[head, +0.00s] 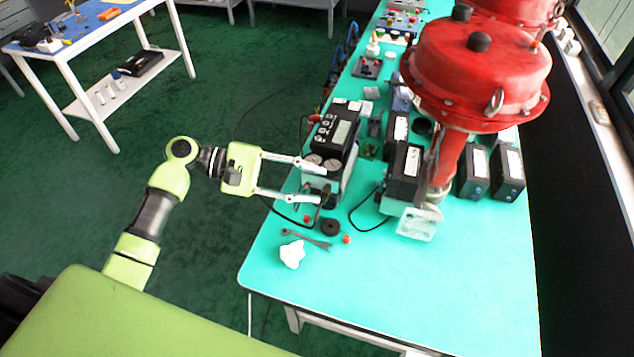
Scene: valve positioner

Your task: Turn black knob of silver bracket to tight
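My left gripper (319,183) reaches in from the left, with its two long fingers spread apart. Its fingertips are at the near side of a black instrument (337,131) with a screen and round gauges, at the left edge of the turquoise table (460,290). Whether they touch it, I cannot tell. Silver-grey parts show around the fingertips, but I cannot make out a bracket or its black knob clearly there. A pale metal bracket-like piece (417,224) sits under the red actuator (475,75). My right gripper is not in view.
A black disc (331,227), a grey wrench (306,238), small red caps and a white crumpled piece (292,254) lie near the gripper. The table's front right is clear. A blue-topped table (85,30) stands far left.

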